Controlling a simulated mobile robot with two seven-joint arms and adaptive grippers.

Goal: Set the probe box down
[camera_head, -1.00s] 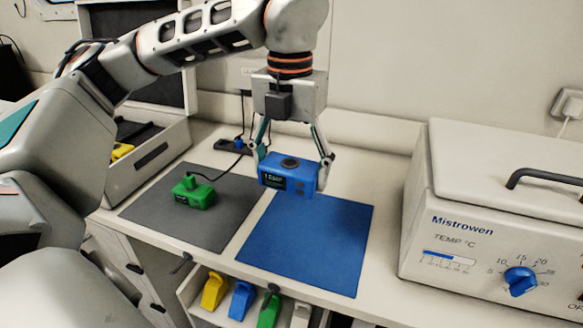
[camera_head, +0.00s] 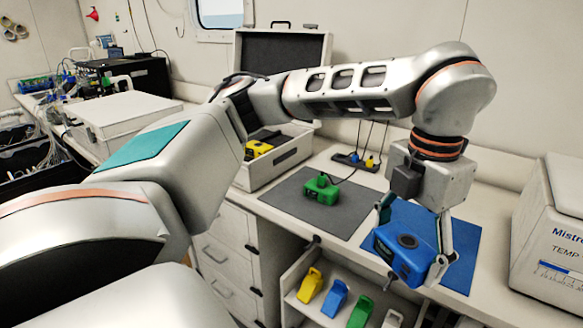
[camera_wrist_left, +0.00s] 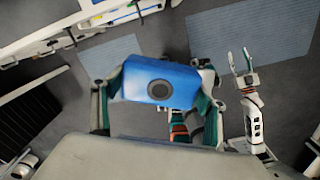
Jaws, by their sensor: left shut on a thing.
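My left gripper (camera_head: 415,243) is shut on the blue probe box (camera_head: 403,256), one finger at each end. The box has a round dark knob on top and a dark display on its side. It looks tilted in the head view and covers the front part of the blue mat (camera_head: 463,262) and the counter edge. The left wrist view shows the box (camera_wrist_left: 160,84) between the fingers with grey floor behind it. My right gripper (camera_wrist_left: 239,56) appears there to the right, fingers apart and empty.
A green box (camera_head: 321,189) with a cable stands on the grey mat (camera_head: 285,200). A yellow box (camera_head: 257,149) lies in an open case (camera_head: 270,172). The white Mistrowen unit (camera_head: 548,225) stands at right. A shelf below holds yellow, blue and green handled things.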

